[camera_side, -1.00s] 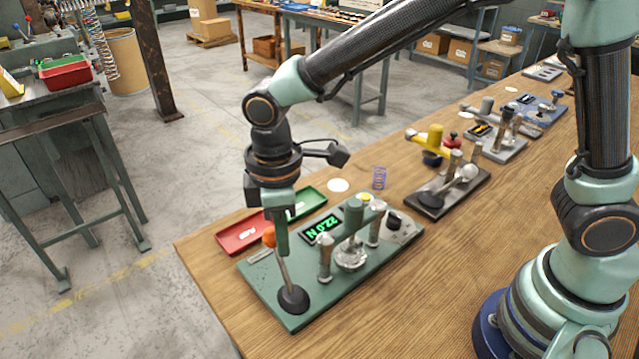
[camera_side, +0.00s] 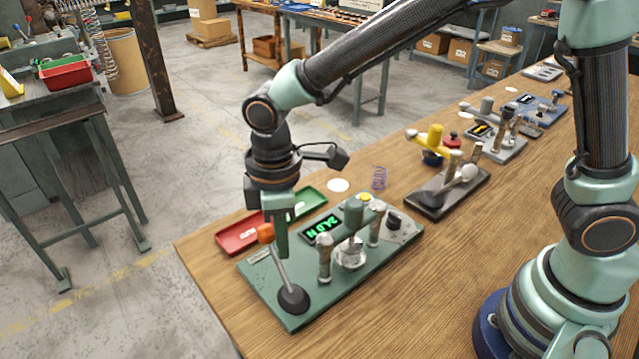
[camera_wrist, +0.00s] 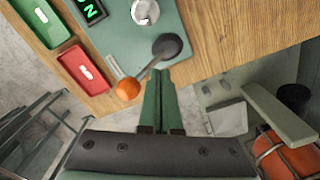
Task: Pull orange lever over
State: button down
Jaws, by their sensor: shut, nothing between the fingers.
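The orange lever knob (camera_side: 265,233) tops a thin metal rod that rises from a round black base (camera_side: 293,298) at the near left corner of the green machine plate (camera_side: 262,285). The lever leans to the left in the side view. My gripper (camera_side: 281,254) points down just right of the knob, close against the lever, with its fingers closed and empty. In the wrist view the orange knob (camera_wrist: 128,89) is left of my closed fingertips (camera_wrist: 158,78), and the rod runs up to the black base (camera_wrist: 167,46). Whether the fingers touch the lever is unclear.
A lit green display (camera_side: 321,228) and metal posts stand on the plate. A red tray (camera_side: 240,236) and a green tray (camera_side: 311,200) lie behind it. A dark lever device (camera_side: 447,192) sits further right. Bare wooden table lies at the front right.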

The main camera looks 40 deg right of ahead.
notch_tip(320, 180, up, 7)
jog(key=shift+r, duration=0.2)
dwell(0.6)
dwell(1.7)
